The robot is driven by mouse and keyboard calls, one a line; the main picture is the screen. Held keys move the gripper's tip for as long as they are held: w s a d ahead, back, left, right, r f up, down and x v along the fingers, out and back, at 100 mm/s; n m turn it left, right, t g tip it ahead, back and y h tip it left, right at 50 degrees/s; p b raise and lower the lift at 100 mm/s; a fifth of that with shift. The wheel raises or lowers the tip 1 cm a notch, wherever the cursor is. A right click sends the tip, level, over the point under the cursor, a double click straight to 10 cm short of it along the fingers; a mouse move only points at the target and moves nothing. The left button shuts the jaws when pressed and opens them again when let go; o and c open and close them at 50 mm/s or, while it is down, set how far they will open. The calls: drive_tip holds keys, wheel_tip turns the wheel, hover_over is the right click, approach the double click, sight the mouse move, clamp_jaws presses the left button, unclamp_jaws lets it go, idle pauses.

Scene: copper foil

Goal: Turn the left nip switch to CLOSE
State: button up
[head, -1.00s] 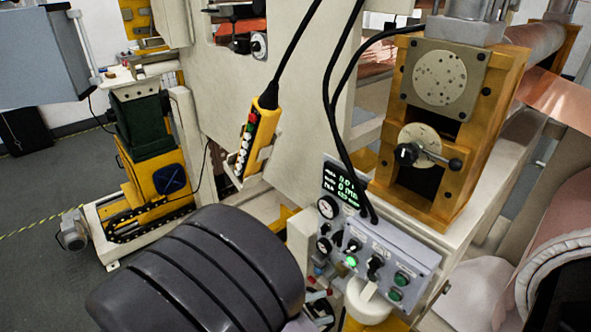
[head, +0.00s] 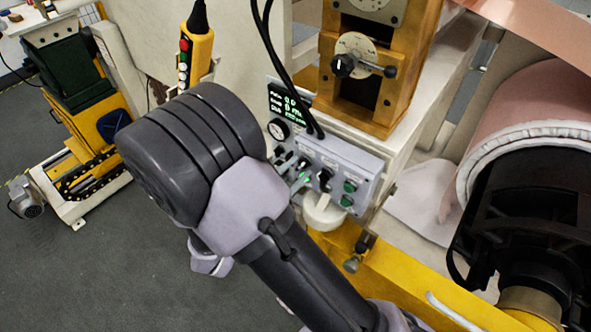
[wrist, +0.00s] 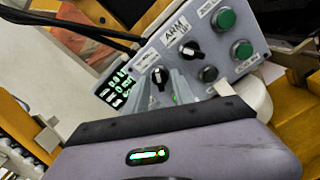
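A grey control box (head: 345,163) carries a left black rotary switch (wrist: 160,75), a second black rotary switch (wrist: 192,50) beside a label reading "ARM", and green buttons (wrist: 225,19). The left switch's label is too small to read, so I cannot confirm it is the nip switch. My gripper (wrist: 163,86) reaches up to the panel in the wrist view. Its two grey fingers look apart, with the left switch's knob just beyond or between their tips. I cannot tell whether they touch it. In the head view my arm hides most of the gripper.
A small green-lit display (head: 288,103) and a round gauge (head: 279,129) sit left of the switches. Black cables (head: 275,50) run down to the box. A yellow-red pendant (head: 196,50) hangs at upper left.

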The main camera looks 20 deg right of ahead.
drive_tip(key=shift+d, duration=0.15)
clamp_jaws()
